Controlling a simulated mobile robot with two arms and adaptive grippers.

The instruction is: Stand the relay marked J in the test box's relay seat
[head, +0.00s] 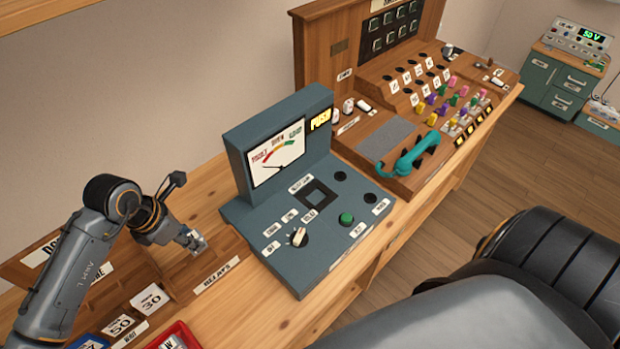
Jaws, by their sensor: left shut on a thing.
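My left gripper (190,236) points down over the wooden rack labelled RELAYS (178,284), left of the test box. It is shut on a small pale grey block, which looks like a relay (199,244). The gripper partly hides it, and I cannot read a letter on it. The blue-grey test box (262,222) stands to the right, with a dial meter on its upright back. Its relay seat looks to be the dark square recess (316,198) in the sloping top, and it looks empty. My right gripper is not in view.
The test box top has a pale knob (298,236) and a green button (346,218). A wooden switchboard with a teal handset (408,153) stands beyond. Number cards (150,299) and a red tray (172,337) lie at the lower left. Bare bench lies in front of the rack.

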